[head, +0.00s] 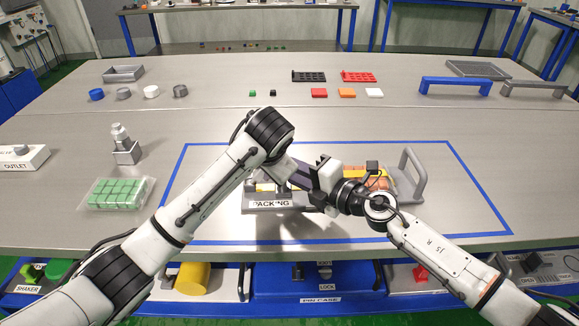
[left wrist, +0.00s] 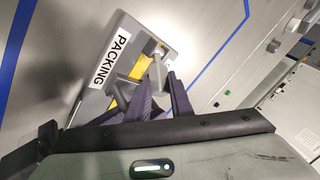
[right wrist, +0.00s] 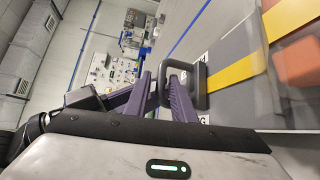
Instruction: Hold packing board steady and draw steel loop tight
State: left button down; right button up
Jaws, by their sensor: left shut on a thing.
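The grey packing board (head: 255,208) lies inside the blue tape outline, partly hidden by my arms. Its white PACKING label (head: 284,203) faces the front, and a grey upright handle (head: 418,176) stands at its right side. My left gripper (head: 300,176) is low over the board; the left wrist view shows its fingers (left wrist: 162,80) closed at a grey upright part (left wrist: 157,72) beside the yellow strip. My right gripper (right wrist: 161,80) has its fingertips at a dark grey loop (right wrist: 201,85). Whether they grip it is unclear.
Orange blocks (head: 378,181) sit on the board's right part. A pack of green blocks (head: 116,194) and a steel fixture (head: 124,147) stand to the left. Coloured pieces, black and red racks (head: 358,76) and a blue handle (head: 455,85) are farther back. The tape area's right side is clear.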

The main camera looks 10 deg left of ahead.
jog(key=shift+o, duration=0.3)
jog(key=shift+d, duration=0.15)
jog(key=shift+d, duration=0.2)
pick_arm(q)
jog(key=shift+a, duration=0.15)
pick_arm(e)
jog(key=v, duration=1.1)
jog(key=shift+s, duration=0.25)
jog(key=shift+d, duration=0.15)
